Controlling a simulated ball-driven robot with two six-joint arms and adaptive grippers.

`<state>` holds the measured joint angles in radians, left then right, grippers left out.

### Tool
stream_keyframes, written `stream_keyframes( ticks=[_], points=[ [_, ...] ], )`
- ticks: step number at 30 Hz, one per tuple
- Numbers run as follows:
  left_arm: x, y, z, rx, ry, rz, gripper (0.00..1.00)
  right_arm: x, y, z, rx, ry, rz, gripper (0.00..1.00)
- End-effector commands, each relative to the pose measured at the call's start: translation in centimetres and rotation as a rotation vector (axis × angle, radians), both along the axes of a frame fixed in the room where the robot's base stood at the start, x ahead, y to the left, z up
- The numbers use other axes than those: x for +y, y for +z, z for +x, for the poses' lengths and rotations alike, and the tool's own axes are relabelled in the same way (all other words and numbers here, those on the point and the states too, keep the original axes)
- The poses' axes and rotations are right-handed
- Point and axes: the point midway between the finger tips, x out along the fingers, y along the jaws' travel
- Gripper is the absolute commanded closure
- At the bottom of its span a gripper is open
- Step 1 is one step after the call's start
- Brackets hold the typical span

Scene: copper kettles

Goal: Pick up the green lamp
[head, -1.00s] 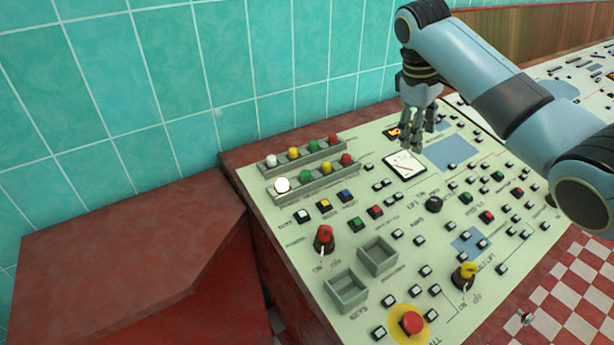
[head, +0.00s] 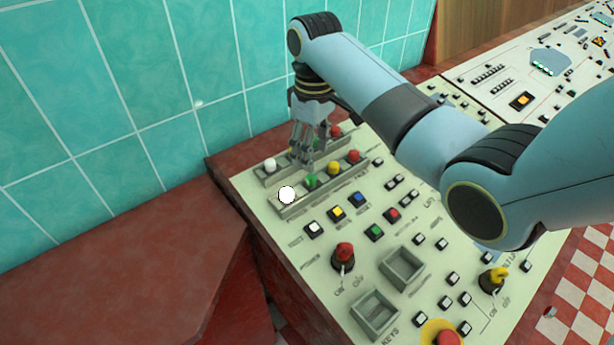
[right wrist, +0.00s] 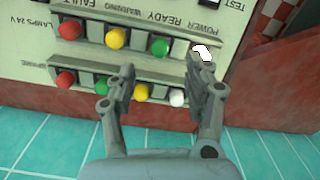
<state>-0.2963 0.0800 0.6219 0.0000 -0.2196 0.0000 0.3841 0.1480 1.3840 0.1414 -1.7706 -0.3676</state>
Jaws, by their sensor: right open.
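Two lamp rows stand on the console. In the head view, a green lamp (head: 312,180) is in the front row, just below my right gripper (head: 308,164). It also shows in the right wrist view (right wrist: 160,46), beyond the gap between the fingertips. My right gripper (right wrist: 160,74) is open and empty, pointing down over the rows. My left gripper is not in view.
Beside the front green lamp are a white lamp (head: 286,195) and a yellow lamp (head: 334,168), close on either side. A red lamp (head: 354,156) ends that row. A tiled wall (head: 130,90) rises behind. Buttons and two grey bins (head: 402,267) lie nearer.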

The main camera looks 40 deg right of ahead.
Motion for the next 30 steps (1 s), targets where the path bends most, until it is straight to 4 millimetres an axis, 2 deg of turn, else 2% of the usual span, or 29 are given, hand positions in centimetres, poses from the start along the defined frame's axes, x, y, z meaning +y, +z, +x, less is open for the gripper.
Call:
stream_keyframes(
  ticks=[3, 6, 10, 16, 25, 30],
  points=[
    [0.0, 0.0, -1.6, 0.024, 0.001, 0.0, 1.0, 0.0, -1.5, 0.0, 0.001, 0.0, 0.0, 0.48],
    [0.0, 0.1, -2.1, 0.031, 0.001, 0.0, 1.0, 0.0, -2.2, 0.0, 0.001, 0.0, 0.0, 0.48],
    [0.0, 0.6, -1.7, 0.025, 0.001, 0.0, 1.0, 0.1, -3.8, 0.1, 0.004, 0.001, 0.0, 0.48],
    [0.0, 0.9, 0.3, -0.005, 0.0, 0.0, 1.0, 0.1, -6.7, 0.3, 0.002, 0.0, -0.001, 0.48],
    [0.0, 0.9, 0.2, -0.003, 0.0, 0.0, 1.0, 0.1, -7.3, 0.4, -0.001, 0.001, -0.002, 0.48],
    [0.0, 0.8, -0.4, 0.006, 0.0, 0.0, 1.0, 0.1, -7.3, 0.4, -0.001, 0.001, -0.002, 0.7]
  ],
)
